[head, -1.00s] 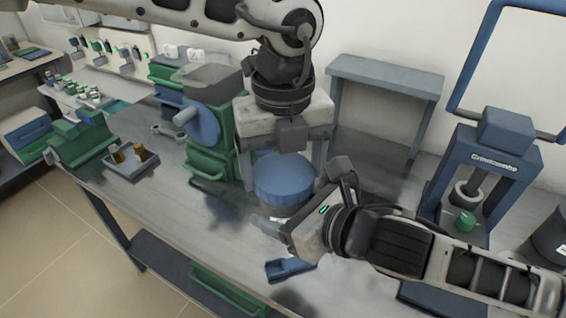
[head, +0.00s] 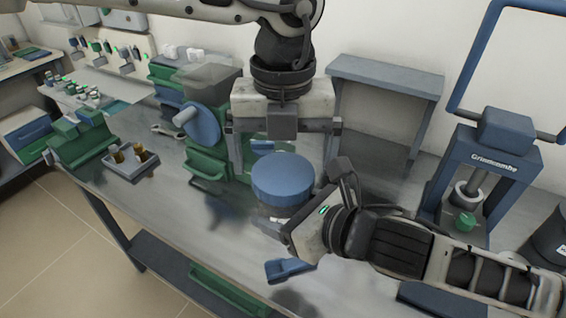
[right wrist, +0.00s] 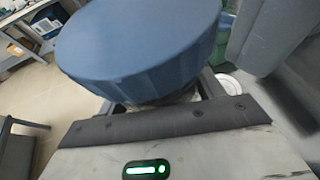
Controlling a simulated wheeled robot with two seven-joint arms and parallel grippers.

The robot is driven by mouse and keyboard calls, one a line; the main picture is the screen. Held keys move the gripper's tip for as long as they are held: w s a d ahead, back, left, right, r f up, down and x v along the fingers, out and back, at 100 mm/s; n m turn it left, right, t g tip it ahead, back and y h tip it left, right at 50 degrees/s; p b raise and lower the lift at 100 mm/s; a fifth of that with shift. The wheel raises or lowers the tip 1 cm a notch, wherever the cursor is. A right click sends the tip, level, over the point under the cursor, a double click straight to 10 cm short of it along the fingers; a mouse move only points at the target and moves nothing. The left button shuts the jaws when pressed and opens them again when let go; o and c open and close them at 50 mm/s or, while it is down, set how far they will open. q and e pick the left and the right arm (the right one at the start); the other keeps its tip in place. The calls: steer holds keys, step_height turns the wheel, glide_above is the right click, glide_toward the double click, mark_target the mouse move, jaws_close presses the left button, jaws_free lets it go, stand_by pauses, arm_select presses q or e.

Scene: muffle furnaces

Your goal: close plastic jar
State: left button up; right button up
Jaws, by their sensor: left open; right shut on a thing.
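The plastic jar has a wide, round blue lid (head: 283,184) on its top in the head view. Little of the jar body (head: 284,212) shows under the lid. My right gripper (head: 278,222) is shut on the jar body below the lid. In the right wrist view the lid (right wrist: 140,42) fills the upper middle, tops the jar and hides most of its body. My left gripper (head: 284,158) is open and empty above and behind the lid, pointing down, its fingers wide apart. I cannot tell how tightly the lid sits.
A green and blue machine (head: 205,150) stands close left of the jar. A small tray (head: 132,170) with brown-topped vials lies further left. A blue press (head: 480,175) stands at right, a grey stand (head: 385,75) behind. A blue part (head: 288,269) shows in front.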

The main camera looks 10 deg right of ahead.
arm_select(q)
steer(key=shift+r, duration=1.4)
steer(key=shift+d+r+m, duration=0.2)
steer(key=shift+r+m, duration=0.05)
steer(key=shift+m, duration=0.25)
steer(key=r+m, duration=0.1)
steer(key=m, duration=0.1)
steer(key=w+r+m, duration=0.1)
steer(key=w+r+m+t, duration=0.1)
steer(key=m, duration=0.1)
steer(key=shift+d+r+m+h, duration=0.1)
steer(key=shift+d+m+h, duration=0.05)
steer(key=shift+m+h, duration=0.2)
steer(key=shift+s+m, duration=0.35)
steer(key=shift+m, duration=0.4)
steer(key=shift+s+a+m+g, duration=0.35)
steer(key=shift+s+m+g, duration=0.25)
steer(key=shift+m, duration=0.4)
steer(key=shift+s, duration=0.1)
